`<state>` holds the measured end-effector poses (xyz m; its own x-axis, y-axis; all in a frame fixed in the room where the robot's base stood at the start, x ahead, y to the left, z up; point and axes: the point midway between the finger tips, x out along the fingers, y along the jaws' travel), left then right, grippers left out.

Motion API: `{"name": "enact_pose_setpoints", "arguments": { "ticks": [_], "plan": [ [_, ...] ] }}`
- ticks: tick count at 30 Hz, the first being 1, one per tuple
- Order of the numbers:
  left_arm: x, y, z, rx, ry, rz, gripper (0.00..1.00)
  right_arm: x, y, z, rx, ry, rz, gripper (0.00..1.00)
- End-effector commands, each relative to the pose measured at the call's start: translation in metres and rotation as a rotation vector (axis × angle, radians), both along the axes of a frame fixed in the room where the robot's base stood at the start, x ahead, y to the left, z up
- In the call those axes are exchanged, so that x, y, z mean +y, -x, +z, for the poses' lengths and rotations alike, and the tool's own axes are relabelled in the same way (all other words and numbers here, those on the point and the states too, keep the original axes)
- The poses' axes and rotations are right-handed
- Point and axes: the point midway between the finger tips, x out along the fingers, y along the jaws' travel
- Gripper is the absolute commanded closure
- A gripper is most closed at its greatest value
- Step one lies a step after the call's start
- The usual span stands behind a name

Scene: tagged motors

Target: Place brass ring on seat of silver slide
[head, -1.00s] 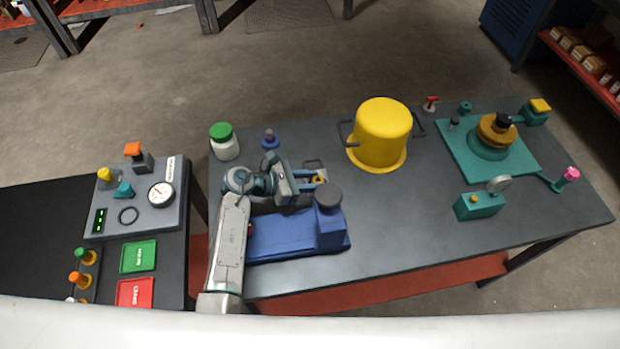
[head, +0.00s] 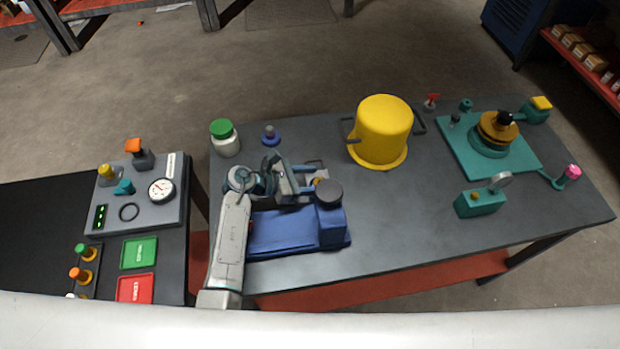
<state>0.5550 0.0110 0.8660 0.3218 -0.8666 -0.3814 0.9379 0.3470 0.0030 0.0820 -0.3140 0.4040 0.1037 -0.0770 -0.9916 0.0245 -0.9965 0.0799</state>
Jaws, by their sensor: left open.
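My left gripper (head: 309,180) is open over the back edge of the blue machine (head: 284,232), near its dark round knob. A small brass-yellow piece (head: 320,182), which looks like the brass ring, shows partly between the fingers and the knob. I cannot tell whether the fingers touch it. A small grey metal part (head: 317,166) lies just behind the fingers and may be the silver slide; its seat is hidden or too small to make out. My right gripper is not in view.
A yellow pot (head: 382,130) stands right of the arm. A teal fixture (head: 489,153) is at the right. The dark table is clear at front centre.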

Motion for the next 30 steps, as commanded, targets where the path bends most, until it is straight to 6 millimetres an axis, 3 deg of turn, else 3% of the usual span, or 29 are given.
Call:
{"name": "enact_pose_setpoints", "arguments": {
  "ticks": [9,21,30],
  "plan": [
    [0.002,0.002,0.004,0.004,-0.004,0.000,0.50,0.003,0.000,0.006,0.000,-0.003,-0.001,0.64],
    [0.077,0.029,0.033,-0.001,-0.006,0.000,0.50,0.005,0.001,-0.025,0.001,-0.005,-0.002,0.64],
    [0.102,0.038,0.049,0.001,-0.001,-0.001,0.50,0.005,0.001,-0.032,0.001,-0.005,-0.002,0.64]
  ]
}}
